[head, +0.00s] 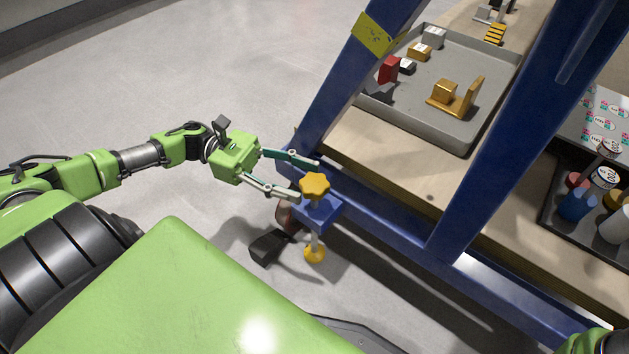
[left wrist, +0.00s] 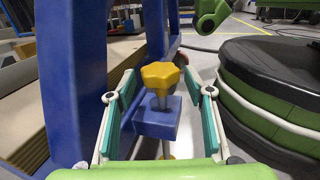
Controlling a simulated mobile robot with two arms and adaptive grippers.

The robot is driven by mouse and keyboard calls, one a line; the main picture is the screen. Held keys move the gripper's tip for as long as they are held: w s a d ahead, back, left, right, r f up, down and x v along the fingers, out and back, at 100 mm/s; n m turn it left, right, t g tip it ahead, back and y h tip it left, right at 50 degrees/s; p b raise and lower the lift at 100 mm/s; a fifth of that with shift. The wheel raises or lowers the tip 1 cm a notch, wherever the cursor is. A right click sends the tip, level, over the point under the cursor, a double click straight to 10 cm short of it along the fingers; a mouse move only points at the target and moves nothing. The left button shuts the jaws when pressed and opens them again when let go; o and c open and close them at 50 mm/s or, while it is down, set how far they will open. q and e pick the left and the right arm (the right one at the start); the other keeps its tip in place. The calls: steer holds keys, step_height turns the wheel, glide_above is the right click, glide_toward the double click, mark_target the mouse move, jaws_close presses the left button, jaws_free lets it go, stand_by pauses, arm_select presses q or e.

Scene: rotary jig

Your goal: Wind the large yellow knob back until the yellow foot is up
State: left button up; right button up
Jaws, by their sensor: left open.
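The large yellow knob (head: 315,184) is star-shaped and sits on top of a blue block (head: 318,212) fixed to the blue frame. Below the block a light spindle runs down to the yellow foot (head: 314,255). I cannot tell whether the foot touches the floor. My left gripper (head: 308,178) is open, its two fingers reaching toward the knob from the left. In the left wrist view the knob (left wrist: 160,77) stands between the spread teal-padded fingers of the left gripper (left wrist: 158,88), with gaps on both sides. The foot is mostly hidden there. My right gripper is not in view.
Blue frame beams (head: 345,95) rise close behind the knob. A dark caster (head: 270,244) is beside the foot. A wooden bench top (head: 400,165) carries a grey tray (head: 455,135) of small parts. A dark tray with bottles (head: 552,222) is at right. The floor at left is clear.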

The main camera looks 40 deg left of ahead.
mark_target(315, 182)
arm_select(q)
steer(key=shift+w+d+b, duration=0.2)
steer(key=shift+d+b, duration=0.15)
steer(key=shift+d, duration=0.6)
steer(key=shift+w+d+b, duration=0.15)
steer(key=shift+d+b, duration=0.15)
steer(key=shift+d, duration=0.6)
steer(key=shift+c, duration=0.4)
steer(key=c, duration=0.8)
